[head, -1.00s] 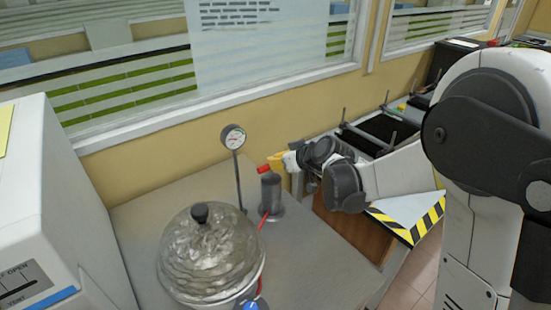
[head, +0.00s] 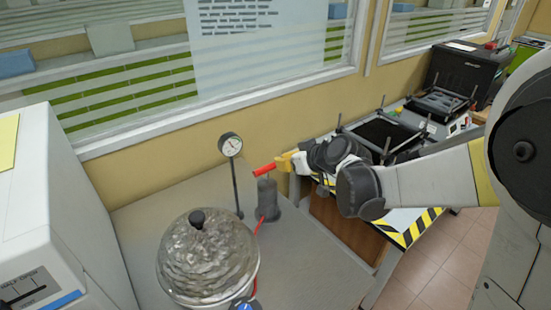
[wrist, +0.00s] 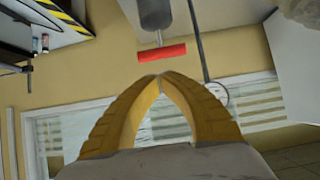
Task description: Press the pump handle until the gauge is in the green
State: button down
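The pump (head: 266,197) is a grey upright cylinder with a red crossbar handle (head: 264,170) raised above its top. The round white gauge (head: 230,145) stands on a thin post left of the pump; its needle's colour zone is too small to read. My gripper (head: 283,162) has yellow fingers and is at the right end of the handle in the head view. In the wrist view the fingertips (wrist: 159,77) meet with nothing between them. The red handle (wrist: 162,53) lies just beyond the tips there, and the gauge (wrist: 216,93) is at the right.
A white machine (head: 45,215) is at the left. The window wall is close behind. A bench with black-and-yellow edging (head: 425,225) is at the right.

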jog(key=v, duration=0.4)
jog(key=shift+p, duration=0.4)
jog(key=shift+d, duration=0.1)
dwell(0.7)
